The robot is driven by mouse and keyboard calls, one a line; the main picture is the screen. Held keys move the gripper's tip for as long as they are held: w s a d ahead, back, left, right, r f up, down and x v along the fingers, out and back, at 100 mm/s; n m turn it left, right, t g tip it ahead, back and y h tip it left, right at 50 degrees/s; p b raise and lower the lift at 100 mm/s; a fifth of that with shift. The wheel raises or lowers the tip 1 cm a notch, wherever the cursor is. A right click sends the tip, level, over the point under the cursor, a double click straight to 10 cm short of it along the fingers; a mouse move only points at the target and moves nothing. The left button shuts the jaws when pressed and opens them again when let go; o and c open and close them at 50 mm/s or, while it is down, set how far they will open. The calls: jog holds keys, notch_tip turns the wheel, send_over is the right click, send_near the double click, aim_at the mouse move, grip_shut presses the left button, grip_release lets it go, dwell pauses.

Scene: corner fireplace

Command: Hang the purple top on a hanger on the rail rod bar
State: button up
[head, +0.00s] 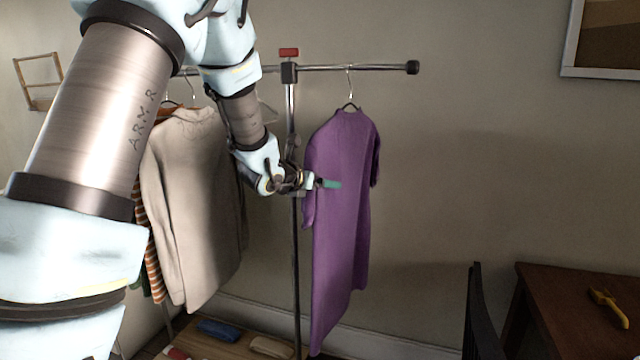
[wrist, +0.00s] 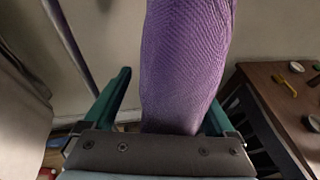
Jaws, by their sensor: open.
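The purple top (head: 345,210) hangs on a hanger (head: 349,88), whose hook is over the right part of the rail rod bar (head: 385,68). My gripper (head: 330,184) is at the top's left side, about mid-height. In the wrist view, the purple top (wrist: 185,60) stands between the two green fingers of my gripper (wrist: 168,98). The fingers are apart, with a visible gap on the left between finger and cloth. Whether the right finger touches the cloth I cannot tell.
A beige sweater (head: 190,200) and a striped garment (head: 152,255) hang on the rail's left part. The rail's upright post (head: 296,250) stands between them and the top. A wooden table (head: 560,290) with a yellow object (head: 608,305) and a dark chair (head: 477,315) are at the right.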

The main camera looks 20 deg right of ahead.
jog(key=shift+a, duration=0.1)
jog(key=b+v, duration=0.4)
jog(key=v, duration=0.7)
jog(key=w+a+f+n+y, duration=0.1)
jog(key=a+f+n+y, duration=0.35)
jog(key=a+n, duration=0.55)
jog(key=w+a+f+n+y, duration=0.1)
jog(key=a+f+n+y, duration=0.35)
jog(key=a+n, duration=0.6)
jog(key=s+a+f+n+g+y, duration=0.1)
jog(key=s+a+f+n+g, duration=0.2)
jog(key=s+n, duration=0.4)
jog(key=s+a+f+n+g+y, duration=0.1)
jog(key=s+a+f+n+g, duration=0.2)
jog(key=n, duration=1.5)
jog(key=s+a+f, duration=0.2)
jog(key=s+a, duration=0.2)
jog(key=s, duration=0.1)
jog(key=shift+a, duration=0.15)
jog(key=shift+s, duration=0.1)
